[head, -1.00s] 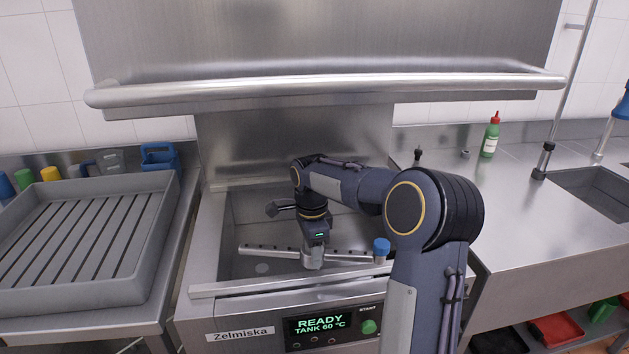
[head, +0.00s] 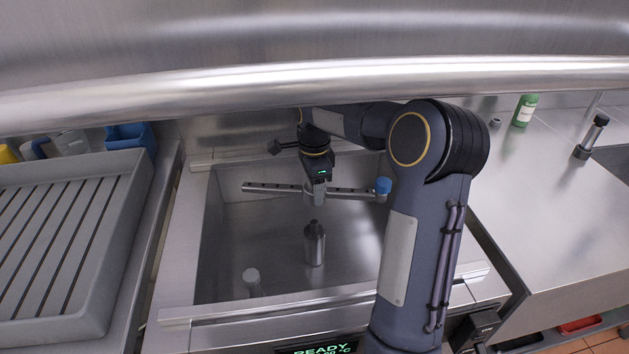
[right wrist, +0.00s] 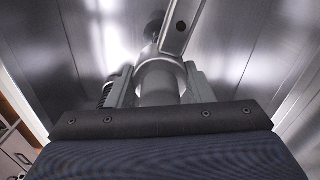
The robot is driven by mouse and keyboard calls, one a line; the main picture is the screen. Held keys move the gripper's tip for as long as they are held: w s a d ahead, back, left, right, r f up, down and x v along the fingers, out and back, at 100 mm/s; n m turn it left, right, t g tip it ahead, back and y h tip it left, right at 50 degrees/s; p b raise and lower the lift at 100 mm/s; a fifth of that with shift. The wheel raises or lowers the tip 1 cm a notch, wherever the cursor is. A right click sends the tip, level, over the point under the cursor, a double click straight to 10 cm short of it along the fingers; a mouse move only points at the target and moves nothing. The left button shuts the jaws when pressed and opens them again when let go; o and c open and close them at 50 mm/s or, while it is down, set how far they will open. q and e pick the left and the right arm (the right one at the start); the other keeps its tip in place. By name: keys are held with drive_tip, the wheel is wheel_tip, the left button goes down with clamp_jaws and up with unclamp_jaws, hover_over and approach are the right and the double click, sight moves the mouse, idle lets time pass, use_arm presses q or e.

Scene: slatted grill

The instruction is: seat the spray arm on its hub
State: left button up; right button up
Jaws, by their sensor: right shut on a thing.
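The spray arm (head: 351,191) is a grey metal bar with holes along it and a blue cap (head: 383,186) at its right end. My right gripper (head: 317,190) is shut on its middle collar, holding it roughly level across the tank. The hub (head: 314,246) is an upright metal post with a narrower dark top, standing on the tank floor. It shows below the spray arm in the head view, with a visible gap between them. In the right wrist view the collar (right wrist: 160,72) sits between my fingers. My left gripper is not in view.
The steel tank's front rim (head: 270,304) and side walls surround the hub. A grey slatted tray (head: 135,215) is on the left. A thick steel bar (head: 230,94) crosses above the tank.

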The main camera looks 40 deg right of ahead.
drive_tip(key=shift+r, duration=0.1)
drive_tip(key=shift+a, duration=0.1)
drive_tip(key=b, duration=0.4)
hover_over(314, 222)
drive_tip(key=shift+w+f, duration=0.1)
drive_tip(key=shift+f, duration=3.45)
drive_tip(key=shift+p, duration=0.4)
drive_tip(key=shift+f+b, duration=1.6)
drive_tip(key=shift+f, duration=0.85)
drive_tip(key=o, duration=1.1)
drive_tip(key=shift+o, duration=0.2)
drive_tip(key=shift+r+p, duration=0.45)
drive_tip(key=shift+r, duration=3.45)
